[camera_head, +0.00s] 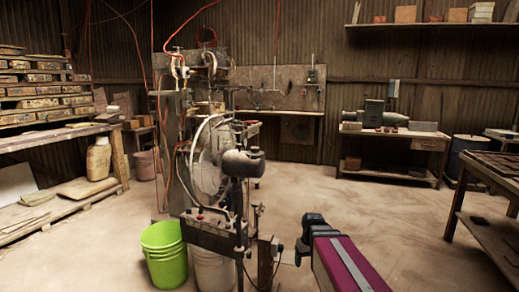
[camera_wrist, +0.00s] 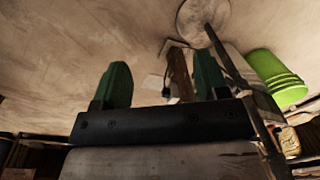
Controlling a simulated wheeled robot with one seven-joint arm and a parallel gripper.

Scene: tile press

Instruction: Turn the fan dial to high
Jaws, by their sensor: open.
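The fan (camera_head: 208,175) stands left of centre in the head view, with a round wire cage and a dark motor housing (camera_head: 242,163) on a pole. A dark box (camera_head: 212,232) with small red knobs sits in front of and below the cage. I cannot make out the fan dial or its setting. My gripper (camera_head: 306,236) is to the right of the fan, apart from it. In the wrist view its two green fingers (camera_wrist: 160,82) are spread and hold nothing. A pole on a round base (camera_wrist: 203,16) shows beyond them.
A green bucket (camera_head: 164,252) and a pale bucket (camera_head: 212,270) stand below the fan. They are close to the box. A brown post (camera_wrist: 180,72) shows beyond the fingers. A workbench (camera_head: 395,133) stands at the back right. The floor (camera_head: 340,205) right of the fan is clear.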

